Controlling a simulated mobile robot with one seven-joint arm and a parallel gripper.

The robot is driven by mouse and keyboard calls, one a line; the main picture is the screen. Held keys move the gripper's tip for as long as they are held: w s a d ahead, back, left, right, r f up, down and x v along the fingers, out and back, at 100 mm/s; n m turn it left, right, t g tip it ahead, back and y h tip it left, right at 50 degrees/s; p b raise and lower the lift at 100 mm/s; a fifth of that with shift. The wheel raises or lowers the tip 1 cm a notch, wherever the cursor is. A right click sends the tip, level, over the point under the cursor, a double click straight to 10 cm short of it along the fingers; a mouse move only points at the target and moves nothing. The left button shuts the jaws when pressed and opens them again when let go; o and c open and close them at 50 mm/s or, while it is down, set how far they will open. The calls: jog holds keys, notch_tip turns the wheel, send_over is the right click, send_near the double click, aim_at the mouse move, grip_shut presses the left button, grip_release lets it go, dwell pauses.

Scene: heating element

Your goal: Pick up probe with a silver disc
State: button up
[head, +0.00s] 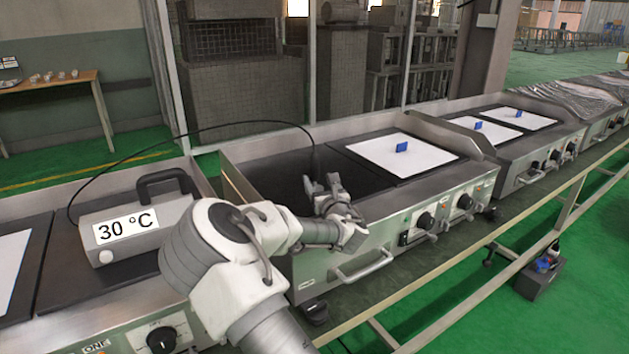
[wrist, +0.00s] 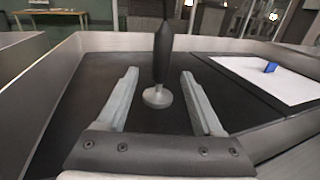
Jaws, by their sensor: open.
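The probe (wrist: 163,58) has a dark handle and a silver disc (wrist: 158,97) at its lower end. In the wrist view it stands upright on or just above the dark griddle plate (wrist: 85,85), between and slightly beyond my open fingers. My gripper (wrist: 161,82) is open and holds nothing; the fingers lie to either side of the probe without visible contact. In the head view my gripper (head: 325,185) is low over the left plate of the middle griddle. There the probe is mostly hidden by the gripper, with a black cable rising from it.
The cable arcs left to a grey meter (head: 133,218) reading 30 °C, on the left griddle. A white sheet (head: 403,155) with a blue clip (head: 402,147) lies on the right plate. Raised metal walls (head: 237,185) border the griddle. Knobs line its front.

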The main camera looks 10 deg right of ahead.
aim_at(316, 172)
jog(key=shift+w+a+b, duration=0.15)
jog(key=shift+w+b, duration=0.65)
jog(key=shift+w, duration=2.4)
grip_shut()
